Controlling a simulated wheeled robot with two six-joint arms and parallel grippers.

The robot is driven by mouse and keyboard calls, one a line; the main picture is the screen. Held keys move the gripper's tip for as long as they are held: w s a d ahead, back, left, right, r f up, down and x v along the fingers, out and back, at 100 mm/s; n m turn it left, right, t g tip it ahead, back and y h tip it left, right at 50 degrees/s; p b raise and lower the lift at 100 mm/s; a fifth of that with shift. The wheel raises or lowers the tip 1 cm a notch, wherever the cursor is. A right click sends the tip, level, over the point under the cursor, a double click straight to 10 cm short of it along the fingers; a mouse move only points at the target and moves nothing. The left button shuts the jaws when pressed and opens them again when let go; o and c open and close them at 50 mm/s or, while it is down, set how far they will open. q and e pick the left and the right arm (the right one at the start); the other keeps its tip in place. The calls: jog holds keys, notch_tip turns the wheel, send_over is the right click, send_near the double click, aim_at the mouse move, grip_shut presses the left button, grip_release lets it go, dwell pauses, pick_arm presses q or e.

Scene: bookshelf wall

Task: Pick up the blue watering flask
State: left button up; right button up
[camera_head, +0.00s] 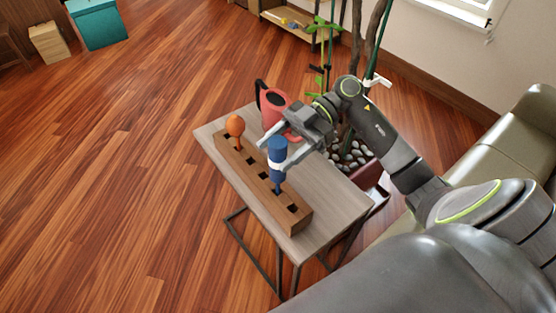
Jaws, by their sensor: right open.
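The blue watering flask (277,158) stands upright with its thin tip in a hole of the long wooden block (247,183) on the small side table. My right gripper (274,146) comes in from the right, with its open fingers on either side of the flask's upper part. I cannot tell whether the fingers touch it. My left gripper is not in view.
An orange flask (236,127) stands in the same block, to the left. A red watering can (272,104) stands behind on the table (335,206). A potted plant with pebbles (352,152) is behind the table, and a green sofa (505,130) is at right.

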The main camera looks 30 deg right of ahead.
jog(key=x, duration=0.2)
jog(key=shift+a, duration=0.25)
jog(key=shift+c, duration=0.6)
jog(key=c, duration=1)
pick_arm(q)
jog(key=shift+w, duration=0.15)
pick_arm(e)
jog(key=shift+o, duration=0.2)
